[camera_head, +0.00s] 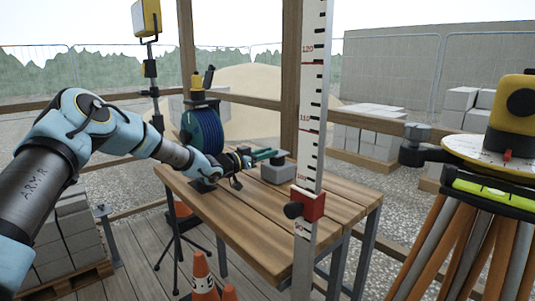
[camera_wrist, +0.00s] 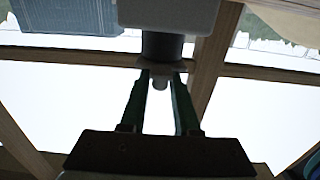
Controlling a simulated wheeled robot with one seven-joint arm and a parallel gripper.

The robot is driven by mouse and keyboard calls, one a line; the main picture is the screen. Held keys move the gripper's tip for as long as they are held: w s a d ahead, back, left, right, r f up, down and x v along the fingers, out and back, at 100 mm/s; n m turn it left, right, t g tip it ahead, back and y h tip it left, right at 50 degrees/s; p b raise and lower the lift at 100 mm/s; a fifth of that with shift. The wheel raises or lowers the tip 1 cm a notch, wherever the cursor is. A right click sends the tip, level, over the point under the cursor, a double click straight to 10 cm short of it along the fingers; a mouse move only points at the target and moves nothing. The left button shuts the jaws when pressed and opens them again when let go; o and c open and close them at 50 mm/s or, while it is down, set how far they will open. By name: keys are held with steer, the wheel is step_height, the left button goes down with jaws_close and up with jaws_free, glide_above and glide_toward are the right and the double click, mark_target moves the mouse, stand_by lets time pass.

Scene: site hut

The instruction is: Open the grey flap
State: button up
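A grey block-like thing (camera_head: 278,173) with a darker top piece stands on the wooden table; I cannot make out a separate flap on it.
The wooden table (camera_head: 233,208) has free room at its front. A blue hose reel (camera_head: 207,130) stands behind my arm. A measuring staff (camera_head: 312,110) with a red clamp (camera_head: 309,203) rises in front of the table. A yellow instrument on a tripod (camera_head: 490,205) is at right, cones (camera_head: 203,278) below.

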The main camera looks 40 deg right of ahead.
jaws_close()
stand_by(1.0)
